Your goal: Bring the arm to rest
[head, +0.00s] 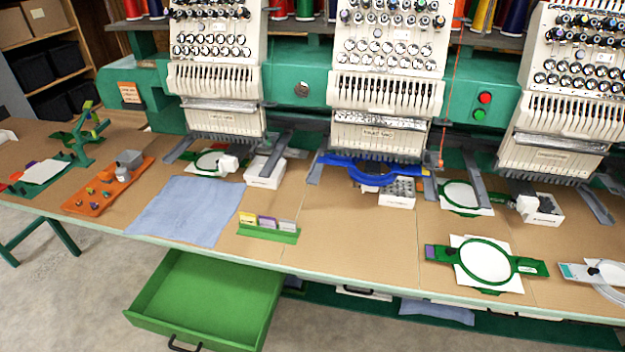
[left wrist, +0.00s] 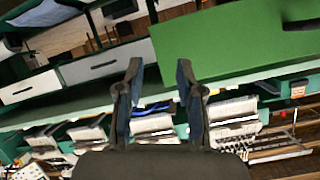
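My left gripper (left wrist: 159,70) shows in the left wrist view, its two dark fingers apart with nothing between them. That view is turned over, with the machine heads low in the picture. The green drawer (left wrist: 230,45) fills the upper right beyond the fingers, and I see no contact with it. Neither of my arms shows in the head view. My right gripper is in neither view.
In the head view the green drawer (head: 205,300) stands open below the table edge. The long table (head: 340,240) carries a blue cloth (head: 185,210), an orange tray (head: 108,190), a green card holder (head: 268,229) and a green hoop (head: 485,262). Embroidery heads (head: 385,80) line the back.

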